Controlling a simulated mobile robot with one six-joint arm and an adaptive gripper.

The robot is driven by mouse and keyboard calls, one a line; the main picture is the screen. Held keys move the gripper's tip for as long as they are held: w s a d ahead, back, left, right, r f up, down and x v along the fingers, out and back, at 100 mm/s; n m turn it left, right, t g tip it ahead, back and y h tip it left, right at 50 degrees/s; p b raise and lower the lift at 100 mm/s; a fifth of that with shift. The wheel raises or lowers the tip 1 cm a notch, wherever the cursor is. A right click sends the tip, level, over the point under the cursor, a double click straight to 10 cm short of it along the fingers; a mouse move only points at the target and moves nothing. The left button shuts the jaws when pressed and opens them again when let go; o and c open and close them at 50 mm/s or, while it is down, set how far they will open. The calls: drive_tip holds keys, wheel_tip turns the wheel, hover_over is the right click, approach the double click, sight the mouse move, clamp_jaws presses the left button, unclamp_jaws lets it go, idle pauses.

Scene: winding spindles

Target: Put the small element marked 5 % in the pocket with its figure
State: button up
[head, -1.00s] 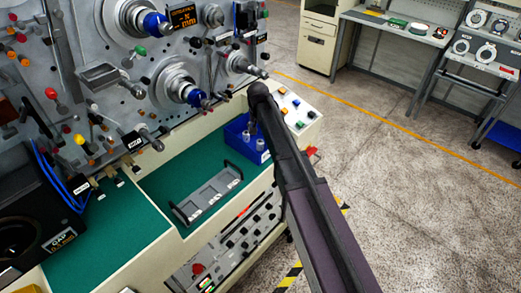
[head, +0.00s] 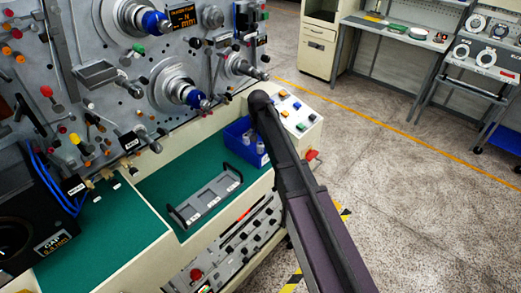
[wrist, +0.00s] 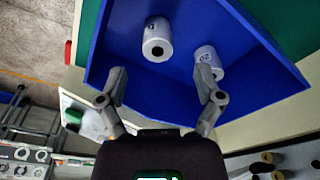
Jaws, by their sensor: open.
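Two small white-grey cylindrical elements stand in a blue bin (head: 233,134). In the wrist view the left element (wrist: 157,38) shows a dark hole in its end. The right element (wrist: 208,58) carries a small marking that I cannot read for sure. My gripper (wrist: 162,90) is open and empty over the bin's near part, with its right finger close to or overlapping the right element; contact cannot be told. In the head view my arm hides the gripper. The grey tray with pockets (head: 205,200) lies on the green surface, with small labels along its front edge that are too small to read.
The machine panel (head: 110,70) with knobs, spindles and levers rises behind the green work surface (head: 150,187). A button box (head: 298,108) stands right of the bin. A black gauge unit (head: 30,205) is at the left. Green surface around the tray is clear.

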sight(260, 144)
drive_tip(key=shift+d+f+b, duration=0.15)
drive_tip(key=shift+f+b, duration=1.1)
drive_tip(key=shift+f, duration=0.2)
drive_tip(key=shift+w+f+b, duration=0.15)
drive_tip(key=shift+f+b, duration=0.75)
drive_tip(key=shift+c, duration=0.3)
clamp_jaws()
